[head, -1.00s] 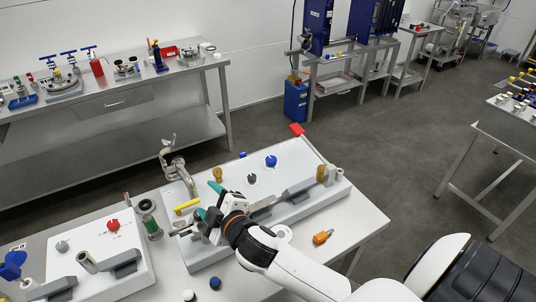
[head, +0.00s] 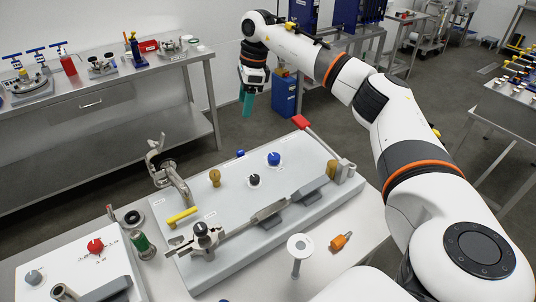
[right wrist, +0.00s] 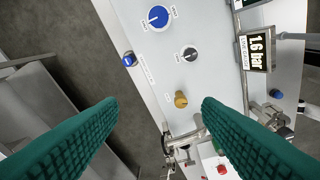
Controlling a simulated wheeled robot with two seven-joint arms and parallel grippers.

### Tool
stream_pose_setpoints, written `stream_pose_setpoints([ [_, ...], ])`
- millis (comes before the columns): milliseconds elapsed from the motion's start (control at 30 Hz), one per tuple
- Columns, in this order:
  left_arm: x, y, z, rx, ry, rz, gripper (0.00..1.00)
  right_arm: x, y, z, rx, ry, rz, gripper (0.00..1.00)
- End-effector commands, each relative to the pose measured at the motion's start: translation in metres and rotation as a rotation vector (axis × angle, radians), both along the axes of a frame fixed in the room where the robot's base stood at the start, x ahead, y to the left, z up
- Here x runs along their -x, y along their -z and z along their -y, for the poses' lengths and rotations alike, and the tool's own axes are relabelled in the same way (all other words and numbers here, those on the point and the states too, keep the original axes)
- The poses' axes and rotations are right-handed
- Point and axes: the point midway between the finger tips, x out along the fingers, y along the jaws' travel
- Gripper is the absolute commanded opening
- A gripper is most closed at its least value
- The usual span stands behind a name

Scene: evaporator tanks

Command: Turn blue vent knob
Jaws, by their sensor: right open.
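A blue knob with a white pointer mark (head: 274,159) sits on top of the pale grey panel (head: 225,258). It also shows in the right wrist view (right wrist: 158,17). A second, smaller blue knob (head: 240,153) is at the panel's back edge, and it shows in the right wrist view (right wrist: 129,59). I cannot read which is labelled vent. My right gripper (head: 247,104) is raised behind the panel, apart from both knobs, its green fingers pointing down. In the right wrist view its fingers (right wrist: 160,115) are spread with nothing between them. My left gripper is not in view.
A black knob (head: 254,180), a brass knob (head: 215,177), a metal tap (head: 172,175) and a red-handled lever (head: 318,140) stand on the panel. An orange-handled tool (head: 341,240) lies in front. Open floor separates this table from the back bench (head: 110,128).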

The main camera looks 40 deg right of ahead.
Motion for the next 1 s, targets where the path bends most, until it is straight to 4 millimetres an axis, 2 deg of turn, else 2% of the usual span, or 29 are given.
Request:
stream_pose_setpoints([
  [33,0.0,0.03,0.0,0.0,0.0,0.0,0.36,0.011,0.015,0.031,0.062,0.034,-0.039,0.59],
  [133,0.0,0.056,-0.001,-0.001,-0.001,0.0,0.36,0.025,0.029,0.056,0.118,0.059,-0.09,0.59],
  [300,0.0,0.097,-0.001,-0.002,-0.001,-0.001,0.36,0.034,0.06,0.071,0.149,0.078,-0.124,0.59],
  [433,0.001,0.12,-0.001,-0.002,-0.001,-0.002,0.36,0.036,0.082,0.075,0.155,0.083,-0.131,0.59],
  [567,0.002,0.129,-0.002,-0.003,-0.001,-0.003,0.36,0.037,0.091,0.076,0.157,0.084,-0.134,0.59],
  [767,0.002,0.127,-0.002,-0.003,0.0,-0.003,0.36,0.038,0.105,0.076,0.159,0.085,-0.138,0.59],
  [1000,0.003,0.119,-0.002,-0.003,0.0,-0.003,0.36,0.038,0.151,0.075,0.157,0.083,-0.14,0.59],
])
